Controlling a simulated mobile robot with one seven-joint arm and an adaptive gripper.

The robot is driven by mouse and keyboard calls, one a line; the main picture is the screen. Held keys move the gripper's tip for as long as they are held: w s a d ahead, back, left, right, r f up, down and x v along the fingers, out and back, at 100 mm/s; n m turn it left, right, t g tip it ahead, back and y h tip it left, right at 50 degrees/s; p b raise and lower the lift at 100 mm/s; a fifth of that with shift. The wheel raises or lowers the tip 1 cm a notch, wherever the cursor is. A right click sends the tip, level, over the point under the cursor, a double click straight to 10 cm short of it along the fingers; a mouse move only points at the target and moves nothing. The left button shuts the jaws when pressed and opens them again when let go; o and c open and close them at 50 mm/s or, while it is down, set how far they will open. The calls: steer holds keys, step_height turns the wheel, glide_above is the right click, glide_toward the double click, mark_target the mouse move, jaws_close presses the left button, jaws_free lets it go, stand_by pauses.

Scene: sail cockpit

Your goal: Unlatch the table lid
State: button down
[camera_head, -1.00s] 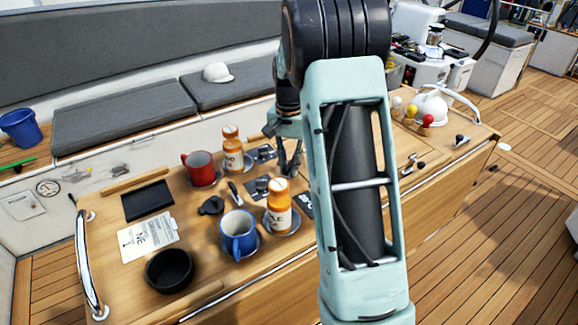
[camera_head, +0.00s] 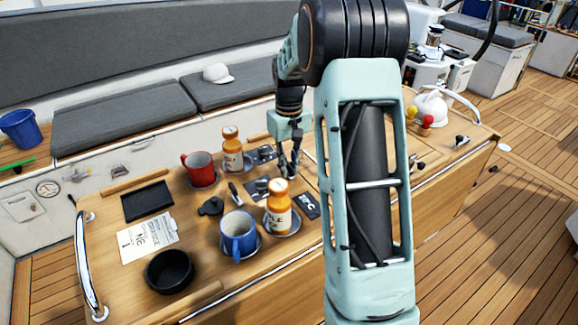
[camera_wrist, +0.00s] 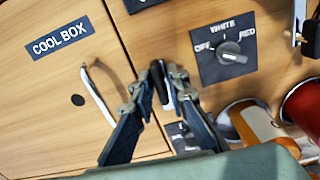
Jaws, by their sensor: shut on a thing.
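My gripper (camera_wrist: 165,95) points down at the wooden table (camera_head: 130,268); its fingers are closed around a small dark latch (camera_wrist: 157,72) beside the seam of a lid. The latch is mostly hidden between the fingers, so its exact position is unclear. The lid (camera_wrist: 50,115) lies flat, with a COOL BOX label (camera_wrist: 60,38) and a silver handle (camera_wrist: 98,98). In the head view my gripper (camera_head: 288,170) is over the table, behind the front orange bottle; the latch cannot be made out there.
A switch panel (camera_wrist: 222,48) with a knob sits close to my gripper. Orange bottles (camera_head: 278,212) (camera_head: 232,150), a red mug (camera_head: 198,168) and a blue mug (camera_head: 238,236) stand nearby. A black bowl (camera_head: 169,272) and papers (camera_head: 147,238) lie farther left.

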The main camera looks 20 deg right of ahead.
mark_target(289, 165)
steer(key=shift+w+n, duration=0.1)
steer(key=shift+n, duration=0.4)
steer(key=c, duration=2)
jaws_free()
steer(key=shift+r, duration=0.1)
step_height(289, 165, up, 12)
steer(key=shift+f, duration=0.1)
